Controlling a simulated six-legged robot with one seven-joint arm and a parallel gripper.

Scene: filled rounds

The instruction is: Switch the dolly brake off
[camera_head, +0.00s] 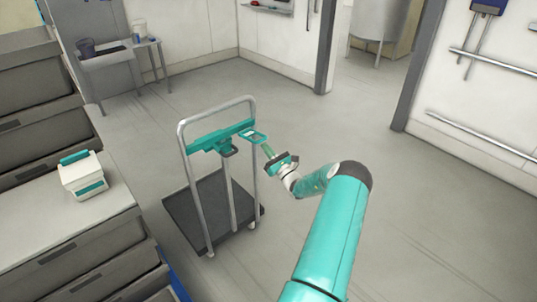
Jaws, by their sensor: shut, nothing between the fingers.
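The dolly stands in the middle of the body camera view, with a dark flat deck (186,212) and an upright grey tubular handle frame (183,150). A teal bar (210,140) crosses the handle frame. A dark grey fitting (229,151) sits below the bar's middle, and a teal-edged plate (252,136) with a pale face is at its right end. I cannot tell which part is the brake or how it is set. My gripper (267,150) is shut and empty, just right of the handle frame, close to the plate. Whether it touches is unclear.
A counter with drawers (110,210) runs along the left and carries a white box with a teal handle (82,175). A small table (118,55) with containers stands at the back left. Open floor (420,220) lies to the right, and a doorway (365,75) is behind.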

